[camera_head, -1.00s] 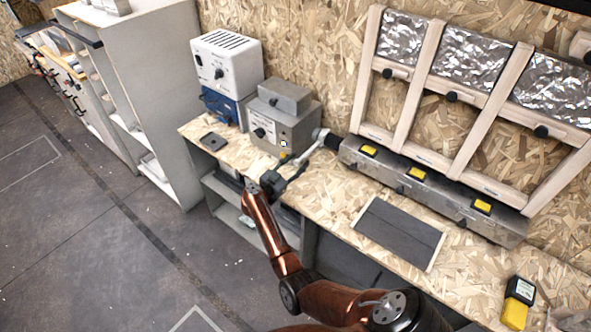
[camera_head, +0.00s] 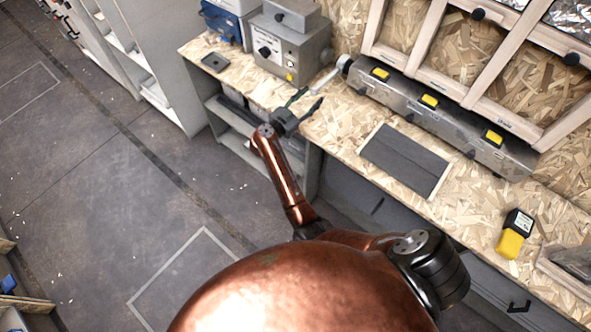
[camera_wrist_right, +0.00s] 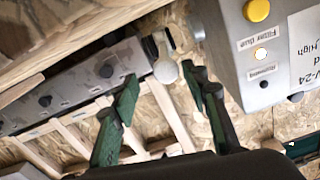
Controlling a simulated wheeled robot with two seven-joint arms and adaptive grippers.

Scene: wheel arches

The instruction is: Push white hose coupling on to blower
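The blower is the grey box (camera_head: 290,45) at the back of the bench; its side with a yellow button and labels fills the upper right of the wrist view (camera_wrist_right: 268,45). The white hose coupling (camera_head: 325,79) runs from the end of the metal duct toward the blower; its pale rounded end shows in the wrist view (camera_wrist_right: 166,70). Whether it is seated on the blower cannot be told. My right gripper (camera_head: 312,98) is open and empty in front of the coupling. Its spread green-padded fingers show in the wrist view (camera_wrist_right: 165,88). My left gripper is out of view.
The long metal duct (camera_head: 440,118) with yellow switches runs along the wall under wooden frames. A dark panel (camera_head: 405,160) and a yellow-black device (camera_head: 513,234) lie on the bench (camera_head: 345,128). A blue unit (camera_head: 222,22) stands left of the blower.

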